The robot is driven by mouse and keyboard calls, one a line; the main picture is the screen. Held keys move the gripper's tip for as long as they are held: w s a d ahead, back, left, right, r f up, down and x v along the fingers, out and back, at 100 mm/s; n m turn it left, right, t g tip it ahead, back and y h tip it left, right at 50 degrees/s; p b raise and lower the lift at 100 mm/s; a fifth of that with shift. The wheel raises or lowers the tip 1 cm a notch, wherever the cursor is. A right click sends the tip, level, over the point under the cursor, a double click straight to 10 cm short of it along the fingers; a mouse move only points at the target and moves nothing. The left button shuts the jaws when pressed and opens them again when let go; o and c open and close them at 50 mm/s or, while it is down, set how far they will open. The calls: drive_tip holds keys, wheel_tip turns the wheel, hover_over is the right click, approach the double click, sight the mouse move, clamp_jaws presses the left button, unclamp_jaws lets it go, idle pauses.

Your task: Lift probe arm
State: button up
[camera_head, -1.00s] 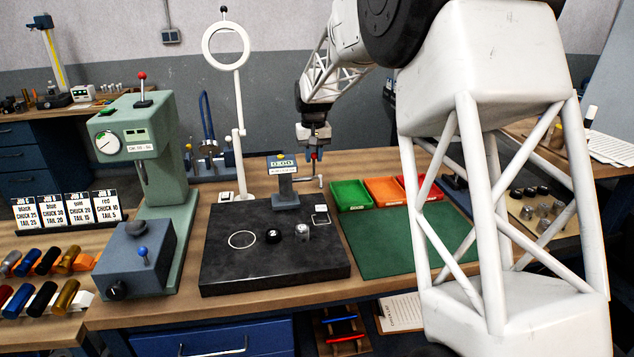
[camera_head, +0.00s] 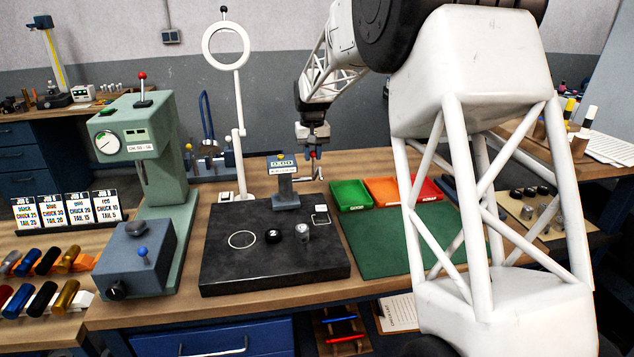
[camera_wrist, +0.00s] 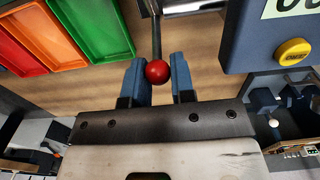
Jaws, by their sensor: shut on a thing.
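The probe gauge (camera_head: 285,188) is a blue-grey stand with a small display and a yellow button, at the back of the black plate in the head view. Its thin probe arm (camera_wrist: 155,38) ends in a red ball knob (camera_wrist: 157,72). My gripper (camera_wrist: 159,82) has its two blue fingers on either side of this knob and is shut on it. In the head view my gripper (camera_head: 314,153) is small, just right of the gauge, with the red knob at its fingertips. The gauge's housing (camera_wrist: 262,35) fills the upper right of the wrist view.
The black plate (camera_head: 240,275) carries a ring, a black part and a metal part. Green (camera_head: 350,197), orange and red bins stand to the right, behind a green mat (camera_head: 375,250).

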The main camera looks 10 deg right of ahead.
drive_tip(key=o, duration=0.4)
drive_tip(key=shift+c, duration=0.2)
drive_tip(key=shift+r, duration=4.5)
drive_tip(key=shift+s, duration=0.1)
